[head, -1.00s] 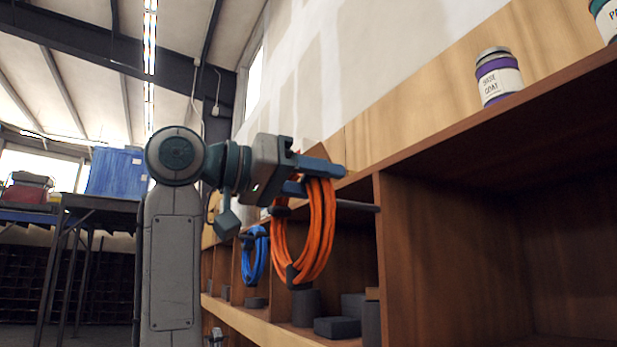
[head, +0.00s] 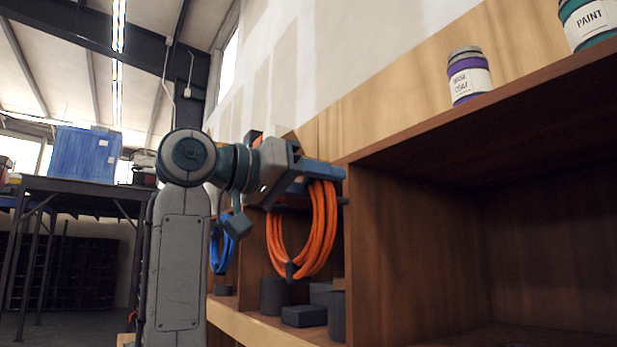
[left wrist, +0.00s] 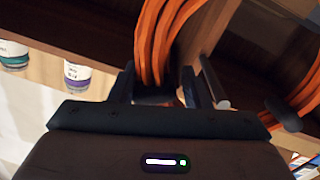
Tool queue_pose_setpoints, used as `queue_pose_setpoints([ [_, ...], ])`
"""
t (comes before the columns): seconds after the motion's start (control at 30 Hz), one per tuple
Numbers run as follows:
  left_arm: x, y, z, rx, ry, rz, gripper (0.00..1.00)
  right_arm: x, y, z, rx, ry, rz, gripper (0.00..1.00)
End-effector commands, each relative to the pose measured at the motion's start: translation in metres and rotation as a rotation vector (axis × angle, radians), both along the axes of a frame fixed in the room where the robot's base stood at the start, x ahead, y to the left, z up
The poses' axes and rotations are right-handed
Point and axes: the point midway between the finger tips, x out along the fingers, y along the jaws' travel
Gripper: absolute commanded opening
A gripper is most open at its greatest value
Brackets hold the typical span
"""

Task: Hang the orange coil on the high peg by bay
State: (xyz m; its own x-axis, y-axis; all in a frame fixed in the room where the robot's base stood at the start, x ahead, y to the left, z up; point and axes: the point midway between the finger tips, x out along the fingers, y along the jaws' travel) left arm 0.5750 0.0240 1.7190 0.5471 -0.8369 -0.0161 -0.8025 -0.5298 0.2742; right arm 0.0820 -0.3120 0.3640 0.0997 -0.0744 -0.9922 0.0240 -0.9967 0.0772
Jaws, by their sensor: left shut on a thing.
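The orange coil (head: 326,235) hangs upright from my left gripper (head: 322,181), which is shut on its top. A dark tie shows at the coil's bottom. In the left wrist view the orange strands (left wrist: 152,45) run between the fingers of the left gripper (left wrist: 162,85). A short grey peg end (head: 343,201) shows just right of the coil in the head view, and a grey rod, likely this peg (left wrist: 214,85), lies beside the right finger in the wrist view. Whether the peg passes through the coil cannot be told. My right gripper is out of view.
The wooden shelf (head: 415,240) has bays with upright dividers. A blue coil (head: 222,248) hangs in a farther bay. Dark blocks and cylinders (head: 304,316) stand in the bay below the orange coil. Paint cans (head: 469,77) stand on the top board. A blue bin (head: 85,152) rests on a table at left.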

Motion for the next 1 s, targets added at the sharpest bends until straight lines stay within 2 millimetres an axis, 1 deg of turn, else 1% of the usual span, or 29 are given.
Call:
queue_pose_setpoints([
  [0.67,0.022,-0.031,0.0,0.0,-0.002,-0.001,0.0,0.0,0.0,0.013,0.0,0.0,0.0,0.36],
  [0.7,0.023,-0.033,-0.003,-0.001,-0.003,0.0,0.0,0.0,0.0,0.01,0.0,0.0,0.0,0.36],
  [1.0,0.028,-0.04,-0.01,-0.001,-0.003,0.001,0.0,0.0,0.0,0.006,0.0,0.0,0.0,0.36],
])
